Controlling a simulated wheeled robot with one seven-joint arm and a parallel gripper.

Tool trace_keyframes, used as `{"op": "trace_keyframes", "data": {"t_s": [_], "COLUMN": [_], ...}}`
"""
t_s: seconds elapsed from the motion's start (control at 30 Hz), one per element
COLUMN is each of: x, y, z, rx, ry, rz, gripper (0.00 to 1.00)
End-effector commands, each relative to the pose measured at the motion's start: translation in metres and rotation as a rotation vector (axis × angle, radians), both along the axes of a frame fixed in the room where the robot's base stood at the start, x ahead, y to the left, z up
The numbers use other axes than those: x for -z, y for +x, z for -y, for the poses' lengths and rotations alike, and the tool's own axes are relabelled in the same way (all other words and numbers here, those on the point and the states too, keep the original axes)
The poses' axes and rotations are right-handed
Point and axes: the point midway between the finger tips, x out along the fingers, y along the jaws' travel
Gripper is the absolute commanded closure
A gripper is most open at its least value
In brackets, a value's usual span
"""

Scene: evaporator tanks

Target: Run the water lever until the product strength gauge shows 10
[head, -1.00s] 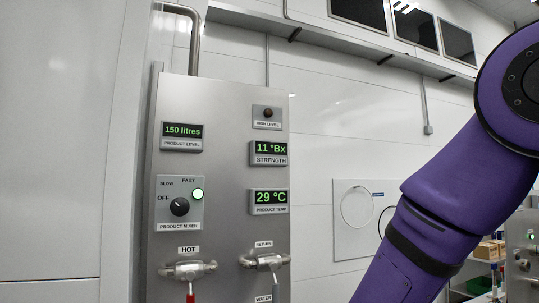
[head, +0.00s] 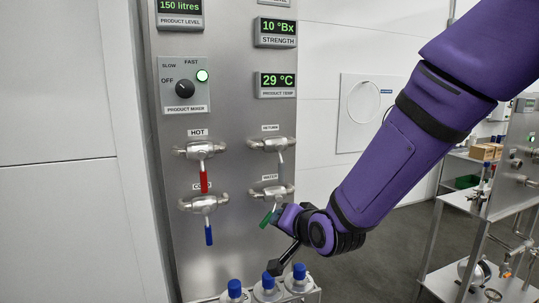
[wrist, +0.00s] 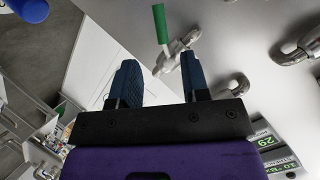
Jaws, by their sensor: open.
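The strength gauge (head: 276,33) on the steel panel reads 10 °Bx. The water lever's green handle (head: 266,218) hangs below its valve, tilted down and to the left, unlike the straight-down red and blue levers. In the wrist view the green handle (wrist: 160,24) lies beyond the fingertips and is not between the fingers. My gripper (head: 279,212) is close beside the green handle in the head view, partly hidden by my wrist. The wrist view shows my gripper (wrist: 159,60) open and empty, with its two dark blue fingers apart.
The red hot lever (head: 204,181), blue cold lever (head: 208,234) and return valve (head: 270,144) surround the water valve. Blue-capped fittings (head: 268,281) stand below. The level gauge (head: 179,8) reads 150 litres; the temperature gauge (head: 276,80) reads 29 °C. A metal rack (head: 440,228) stands right.

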Motion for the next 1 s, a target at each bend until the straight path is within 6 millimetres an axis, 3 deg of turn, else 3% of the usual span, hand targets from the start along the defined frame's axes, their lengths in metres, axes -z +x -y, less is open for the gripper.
{"op": "trace_keyframes", "data": {"t_s": [0.17,0.63,0.8,1.0], "x": [0.011,0.075,0.085,0.081], "y": [0.005,0.028,0.031,0.033], "z": [0.002,0.011,0.016,0.026], "rx": [-0.032,-0.323,-0.423,-0.521], "ry": [-0.029,-0.107,-0.071,0.001], "rz": [0.004,0.070,0.125,0.227], "gripper": [0.58,0.58,0.58,0.58]}}
